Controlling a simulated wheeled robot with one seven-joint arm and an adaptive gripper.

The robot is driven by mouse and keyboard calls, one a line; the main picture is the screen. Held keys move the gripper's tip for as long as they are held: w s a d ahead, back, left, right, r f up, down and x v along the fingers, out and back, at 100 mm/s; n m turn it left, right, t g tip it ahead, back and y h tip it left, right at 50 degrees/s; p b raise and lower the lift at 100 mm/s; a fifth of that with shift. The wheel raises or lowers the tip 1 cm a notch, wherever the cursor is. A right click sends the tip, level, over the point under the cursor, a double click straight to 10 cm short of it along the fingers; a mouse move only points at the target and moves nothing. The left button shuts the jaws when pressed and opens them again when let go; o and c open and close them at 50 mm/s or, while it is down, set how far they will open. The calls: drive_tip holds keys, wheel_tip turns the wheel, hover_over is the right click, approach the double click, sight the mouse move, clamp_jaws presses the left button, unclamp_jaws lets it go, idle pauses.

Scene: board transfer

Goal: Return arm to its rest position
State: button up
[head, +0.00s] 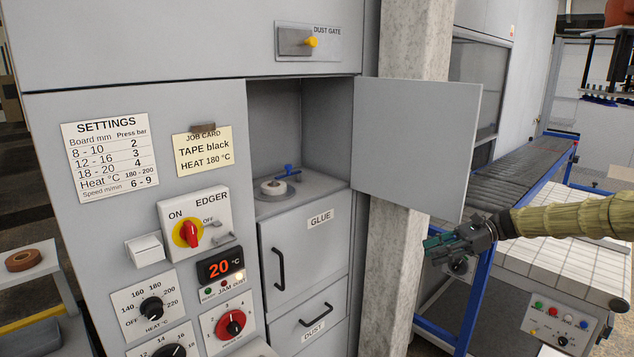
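My gripper (430,243) is at the right of the head view, with dark and teal fingers pointing left. My arm, in a tan ribbed sleeve, reaches in from the right edge. The gripper is just below the lower right corner of the open grey cabinet door (415,140), in front of the concrete pillar's right side in the picture. The fingers are small and overlap, so I cannot tell whether they are open or shut. I see no object held in them.
The open compartment holds a white tape roll (273,187) and a blue-handled part (289,171). The control panel has a red switch (188,233) and a display reading 20 °C. A concrete pillar (392,270) and a white tiled table (570,255) stand close to my arm.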

drive_tip(key=s+a+f+n+h+b, duration=0.15)
drive_tip(key=s+a+f, duration=0.25)
drive_tip(key=f, duration=0.7)
drive_tip(key=s+a+f+n+h, duration=0.1)
drive_tip(key=s+a+f+h, duration=0.3)
drive_tip(key=f, duration=0.6)
drive_tip(key=s+a+f+n+h+b, duration=0.1)
drive_tip(key=s+a+f, duration=0.4)
drive_tip(key=f, duration=0.6)
drive_tip(key=s+a+f+n+h+b, duration=0.1)
drive_tip(key=s+f+n+h+b, duration=0.15)
drive_tip(key=s+f, duration=0.85)
drive_tip(key=s+f+n+h+b, duration=0.1)
drive_tip(key=s+f+n+h, duration=0.25)
drive_tip(key=s+f, duration=0.8)
drive_tip(key=s+d+r+n+h+b, duration=0.1)
drive_tip(key=s+d+n, duration=0.1)
drive_tip(key=s, duration=0.7)
drive_tip(key=s+d+r+n+t+b, duration=0.1)
drive_tip(key=s+n, duration=0.4)
drive_tip(key=s, duration=0.5)
drive_tip(key=shift+d+r+h, duration=0.3)
drive_tip(key=shift+d+h, duration=0.05)
drive_tip(key=shift+d, duration=0.35)
drive_tip(key=shift+o, duration=0.3)
drive_tip(key=shift+s+d+r+n+t, duration=0.1)
drive_tip(key=shift+s+n+t, duration=0.15)
drive_tip(key=shift+s+t, duration=0.1)
drive_tip(key=shift+d, duration=0.1)
